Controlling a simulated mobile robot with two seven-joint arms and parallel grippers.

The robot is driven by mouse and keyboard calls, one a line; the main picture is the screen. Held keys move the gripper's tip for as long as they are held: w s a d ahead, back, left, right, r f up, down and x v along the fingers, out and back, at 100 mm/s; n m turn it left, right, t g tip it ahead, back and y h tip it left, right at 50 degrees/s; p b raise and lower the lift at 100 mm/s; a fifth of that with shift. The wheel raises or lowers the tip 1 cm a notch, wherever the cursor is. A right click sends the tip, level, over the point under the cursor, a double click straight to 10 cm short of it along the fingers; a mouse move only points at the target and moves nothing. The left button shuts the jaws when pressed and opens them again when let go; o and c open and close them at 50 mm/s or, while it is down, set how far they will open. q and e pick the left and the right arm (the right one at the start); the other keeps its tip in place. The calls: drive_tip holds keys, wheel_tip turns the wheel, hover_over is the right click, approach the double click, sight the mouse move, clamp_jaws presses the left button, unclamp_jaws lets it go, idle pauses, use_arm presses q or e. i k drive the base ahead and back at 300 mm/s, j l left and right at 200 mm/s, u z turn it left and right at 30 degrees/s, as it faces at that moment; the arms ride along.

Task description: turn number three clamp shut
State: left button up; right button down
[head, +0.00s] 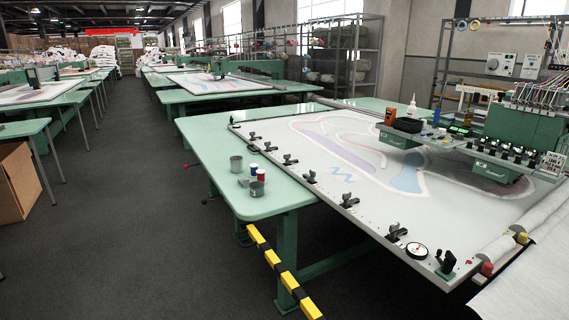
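Several small black clamps sit in a row along the near left edge of the white stretched fabric frame (300,205). They include a far clamp (252,137), middle clamps (290,159) and (311,177), and nearer clamps (349,200) and (396,232). A taller black clamp-like fitting (446,263) stands at the near corner. I can read no numbers, so I cannot tell which clamp is number three. The levers are too small to judge open or shut with certainty. Neither of my grippers is in view.
Grey cans (236,164) and thread spools (253,171) stand on the green table (210,150). A round dial (416,251) lies near the front corner. A yellow-black striped bar (272,258) juts out below. The green tufting head (520,135) hangs at right.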

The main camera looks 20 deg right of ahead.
sight(312, 173)
drive_tip(key=i+j+z, duration=0.1)
drive_tip(key=i+z, duration=0.25)
drive_tip(key=i+j+z, duration=0.2)
drive_tip(key=i+z, duration=0.2)
drive_tip(key=i, duration=0.15)
drive_tip(key=i+j+z, duration=0.35)
drive_tip(key=i, duration=0.05)
